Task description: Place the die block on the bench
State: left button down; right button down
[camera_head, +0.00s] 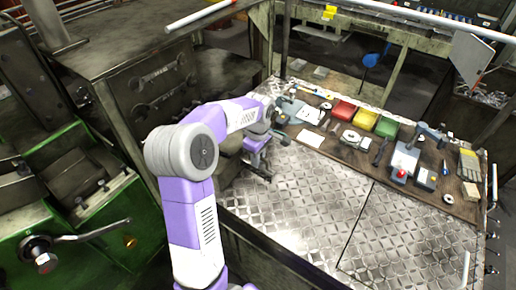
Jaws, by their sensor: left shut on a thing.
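My left arm, white and lilac, comes up from the bottom and reaches over the left end of the bench. My left gripper (262,172) points down above the bench's left edge. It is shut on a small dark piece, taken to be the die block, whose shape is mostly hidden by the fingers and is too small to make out. The bench (310,205) has a bare diamond-plate metal top in front. A brown mat with tools runs along its back. My right gripper is not in view.
A block with a red knob (402,172) stands farther right. A green machine (95,235) is at left. The bench's front middle is clear.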

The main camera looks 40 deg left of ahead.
pick_arm(q)
jog(key=shift+f, duration=2.65)
jog(key=shift+b, duration=0.3)
jog(key=shift+f, duration=0.15)
jog(key=c, duration=1.1)
grip_release()
jog(key=shift+r, duration=0.35)
notch_tip(320, 180, up, 12)
jog(key=shift+f+p, duration=0.25)
jog(key=shift+p, duration=0.5)
